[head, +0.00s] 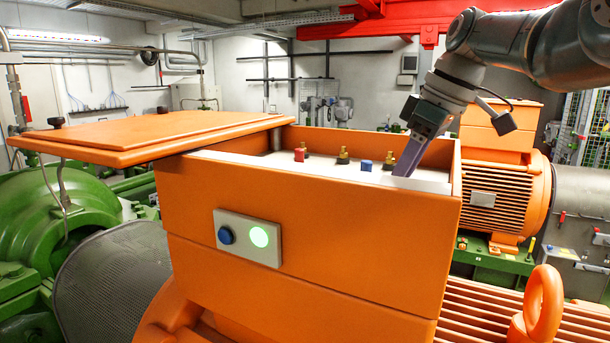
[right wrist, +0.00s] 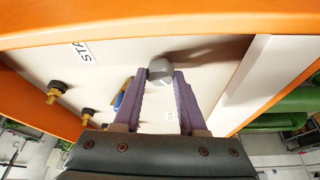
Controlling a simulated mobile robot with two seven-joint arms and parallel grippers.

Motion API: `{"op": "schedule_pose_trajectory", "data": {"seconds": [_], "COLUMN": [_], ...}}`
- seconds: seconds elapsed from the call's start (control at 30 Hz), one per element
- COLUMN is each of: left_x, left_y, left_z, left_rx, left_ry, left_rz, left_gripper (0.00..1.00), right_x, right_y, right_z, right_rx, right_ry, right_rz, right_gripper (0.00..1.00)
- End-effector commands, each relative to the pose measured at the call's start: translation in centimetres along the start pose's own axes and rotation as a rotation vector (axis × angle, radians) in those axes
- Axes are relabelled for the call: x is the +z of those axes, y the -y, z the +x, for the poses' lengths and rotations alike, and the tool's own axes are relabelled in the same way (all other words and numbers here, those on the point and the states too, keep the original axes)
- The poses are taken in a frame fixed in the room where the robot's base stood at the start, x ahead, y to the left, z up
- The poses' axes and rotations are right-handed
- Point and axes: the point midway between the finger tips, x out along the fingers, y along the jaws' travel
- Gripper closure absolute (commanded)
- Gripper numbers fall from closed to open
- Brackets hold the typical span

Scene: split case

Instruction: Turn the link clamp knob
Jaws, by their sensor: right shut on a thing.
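A grey rounded knob (right wrist: 160,72) sits on the white panel inside the open orange box (head: 320,225). My right gripper (right wrist: 163,82) has its two purple fingers closed on the knob, one on each side, in the right wrist view. In the head view my right gripper (head: 402,168) reaches down into the right end of the box. The knob is hidden there behind the fingers and the box's front wall. A pale mark shows on the knob, too small to read. My left gripper is in neither view.
The box's orange lid (head: 150,135) is swung out to the left. Inside stand a red block (head: 299,155), a blue block (head: 366,165) and several brass terminals (head: 343,155). A front plate (head: 248,237) carries a blue button and a lit green lamp. The box walls hem in my right gripper.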

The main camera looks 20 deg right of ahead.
Motion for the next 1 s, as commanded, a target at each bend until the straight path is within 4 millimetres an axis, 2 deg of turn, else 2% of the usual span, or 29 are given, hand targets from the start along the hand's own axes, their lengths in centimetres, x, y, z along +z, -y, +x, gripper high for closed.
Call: {"op": "schedule_pose_trajectory", "data": {"seconds": [0.13,0.17,0.4,0.77,0.97,1.0], "left_x": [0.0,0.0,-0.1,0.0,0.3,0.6], "left_y": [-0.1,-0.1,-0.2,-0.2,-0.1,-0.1], "left_z": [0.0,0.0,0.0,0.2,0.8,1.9], "left_rx": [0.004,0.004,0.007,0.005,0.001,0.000], "left_ry": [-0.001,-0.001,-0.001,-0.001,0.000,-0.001], "left_rz": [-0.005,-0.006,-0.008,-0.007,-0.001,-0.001], "left_gripper": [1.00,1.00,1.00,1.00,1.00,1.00], "right_x": [0.1,0.1,0.0,0.0,0.1,0.2], "right_y": [0.0,0.0,0.0,-0.1,-0.1,-0.2], "right_z": [0.0,0.0,0.0,-0.3,-2.3,-2.9], "right_rx": [-0.001,-0.001,0.000,0.002,0.006,0.007], "right_ry": [0.003,0.003,0.002,0.000,-0.002,-0.005], "right_rz": [0.001,0.001,0.001,0.002,0.001,0.001], "right_gripper": [1.00,0.57,0.30,0.29,0.29,0.29]}}
